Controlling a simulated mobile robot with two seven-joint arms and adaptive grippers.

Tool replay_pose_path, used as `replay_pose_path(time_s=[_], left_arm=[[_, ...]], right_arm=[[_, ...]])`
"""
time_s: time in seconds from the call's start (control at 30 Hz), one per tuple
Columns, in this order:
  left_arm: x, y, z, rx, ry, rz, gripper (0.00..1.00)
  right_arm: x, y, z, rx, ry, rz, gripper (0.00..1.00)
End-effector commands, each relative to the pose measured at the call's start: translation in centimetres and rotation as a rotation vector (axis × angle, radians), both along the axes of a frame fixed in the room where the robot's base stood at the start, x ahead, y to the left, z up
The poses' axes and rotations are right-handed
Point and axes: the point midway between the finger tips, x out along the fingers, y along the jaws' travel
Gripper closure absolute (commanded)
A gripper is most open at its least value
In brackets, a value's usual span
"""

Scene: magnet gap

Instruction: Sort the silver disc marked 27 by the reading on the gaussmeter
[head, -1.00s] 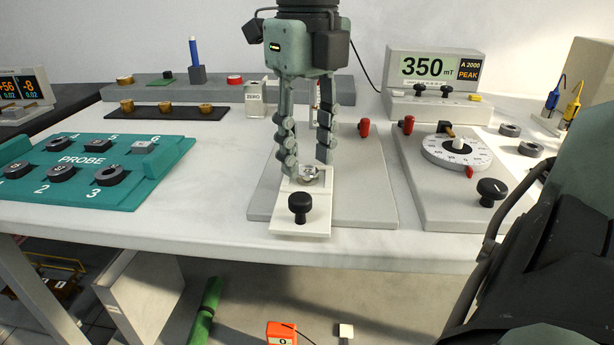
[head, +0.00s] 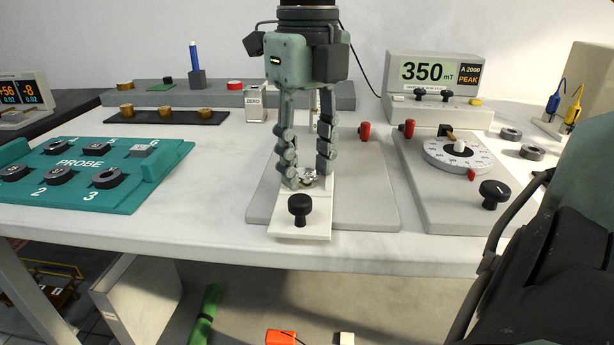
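A small silver disc (head: 309,177) lies at the far end of the white slide (head: 302,229), partly hidden by the fingers. No number is legible on it. The green PROBE tray (head: 120,198) on the left holds several dark rings at numbered places.
The slide's black knob (head: 300,207) stands in front of the gripper. A grey base with a white dial (head: 458,157) is to the right. A ZERO block (head: 255,105) stands behind. Loose rings (head: 531,152) lie at the far right. Bare table lies between tray and slide.

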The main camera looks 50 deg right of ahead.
Motion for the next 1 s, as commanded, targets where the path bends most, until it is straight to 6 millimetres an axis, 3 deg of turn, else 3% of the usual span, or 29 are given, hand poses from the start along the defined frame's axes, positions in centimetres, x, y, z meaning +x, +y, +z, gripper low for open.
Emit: replay_pose_path(time_s=[0.07, 0.37, 0.57, 1.0], left_arm=[[0.0, 0.0, 0.0, 0.0, 0.0, 0.0, 0.58], [0.0, 0.0, 0.0, 0.0, 0.0, 0.0, 0.58], [0.0, 0.0, 0.3, 0.001, 0.003, 0.001, 0.58], [0.0, 0.0, 3.0, 0.001, 0.002, 0.001, 0.58]], right_arm=[[0.0, 0.0, 0.0, 0.0, 0.0, 0.0, 0.63], [0.0, 0.0, 0.0, 0.0, 0.0, 0.0, 1.0], [0.0, 0.0, 0.5, 0.0, -0.001, 0.0, 1.0], [0.0, 0.0, 4.1, 0.0, -0.001, -0.001, 1.0]])
